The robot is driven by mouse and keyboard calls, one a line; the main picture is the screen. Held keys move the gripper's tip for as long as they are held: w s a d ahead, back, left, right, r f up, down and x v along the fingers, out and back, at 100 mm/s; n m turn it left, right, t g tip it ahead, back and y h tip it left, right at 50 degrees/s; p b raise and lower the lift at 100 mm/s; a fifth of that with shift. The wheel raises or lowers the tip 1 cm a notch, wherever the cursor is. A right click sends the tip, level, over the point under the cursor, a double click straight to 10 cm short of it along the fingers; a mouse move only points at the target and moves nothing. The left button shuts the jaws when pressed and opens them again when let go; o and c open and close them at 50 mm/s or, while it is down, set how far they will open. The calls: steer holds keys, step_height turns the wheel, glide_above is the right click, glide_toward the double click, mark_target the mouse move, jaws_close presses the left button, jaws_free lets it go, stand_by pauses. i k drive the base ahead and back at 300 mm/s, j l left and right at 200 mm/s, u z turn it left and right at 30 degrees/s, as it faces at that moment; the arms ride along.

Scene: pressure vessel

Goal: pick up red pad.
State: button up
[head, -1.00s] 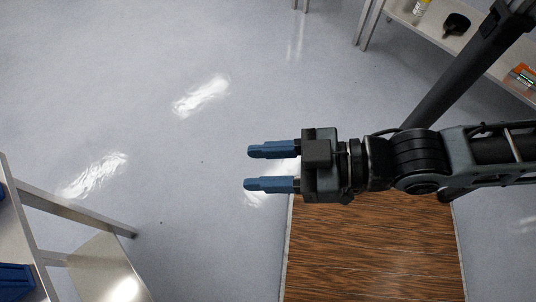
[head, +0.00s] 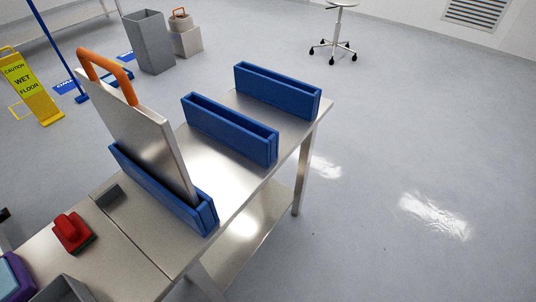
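The red pad (head: 71,231) is a small red block with a raised grip and a dark underside. It lies on the metal table (head: 135,262) at the lower left of the head view. My gripper does not show in the current head view, so its state and its distance from the pad cannot be seen.
Near the pad are a grey block (head: 108,196), a grey bin (head: 64,290) and a purple-blue item (head: 14,278). Behind stands a metal plate with an orange handle (head: 107,72) in a blue holder (head: 165,190). A wet floor sign (head: 30,88) stands far left. Floor at right is clear.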

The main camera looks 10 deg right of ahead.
mark_target(71, 230)
steer(key=u, duration=1.15)
